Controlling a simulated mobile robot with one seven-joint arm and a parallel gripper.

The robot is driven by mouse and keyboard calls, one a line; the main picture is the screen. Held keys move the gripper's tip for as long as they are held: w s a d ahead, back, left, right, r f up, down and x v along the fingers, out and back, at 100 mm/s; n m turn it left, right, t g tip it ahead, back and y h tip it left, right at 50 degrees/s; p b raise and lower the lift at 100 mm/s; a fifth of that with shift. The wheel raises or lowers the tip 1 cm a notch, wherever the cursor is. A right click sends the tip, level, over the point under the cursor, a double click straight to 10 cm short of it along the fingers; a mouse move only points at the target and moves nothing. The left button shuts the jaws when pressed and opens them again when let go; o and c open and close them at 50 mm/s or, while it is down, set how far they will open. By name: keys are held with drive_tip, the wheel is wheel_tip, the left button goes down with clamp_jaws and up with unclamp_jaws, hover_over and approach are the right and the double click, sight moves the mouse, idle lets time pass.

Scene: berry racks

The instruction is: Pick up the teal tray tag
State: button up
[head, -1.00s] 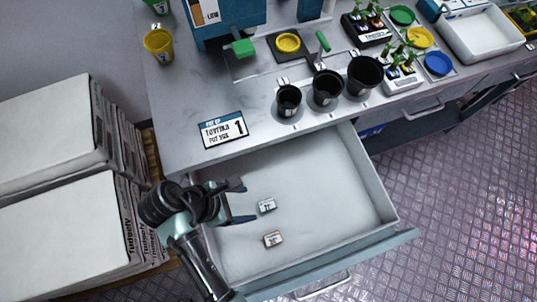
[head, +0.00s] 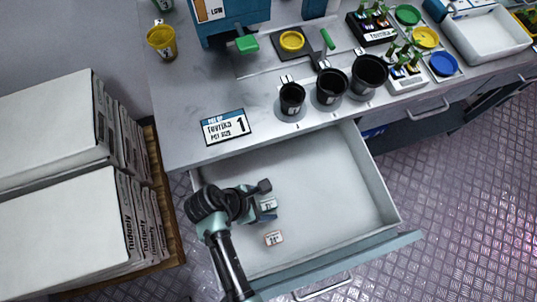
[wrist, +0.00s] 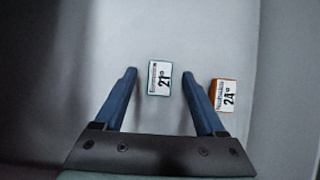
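The teal tray tag (wrist: 160,78) has a white face with "21" and a thin teal edge. It lies flat on the drawer floor. In the wrist view it sits between and slightly ahead of the fingertips of my gripper (wrist: 160,73). My gripper is open and empty, with a finger on each side of the tag and apart from it. In the head view the gripper (head: 267,201) is over the drawer and the tag (head: 269,204) shows partly beside the fingers. How high the fingers are above the drawer floor is hard to tell.
An orange-edged tag (wrist: 223,95) marked "24" lies just outside the right finger; it also shows in the head view (head: 273,238). The open drawer (head: 385,180) has walls around the tags.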

clamp_jaws()
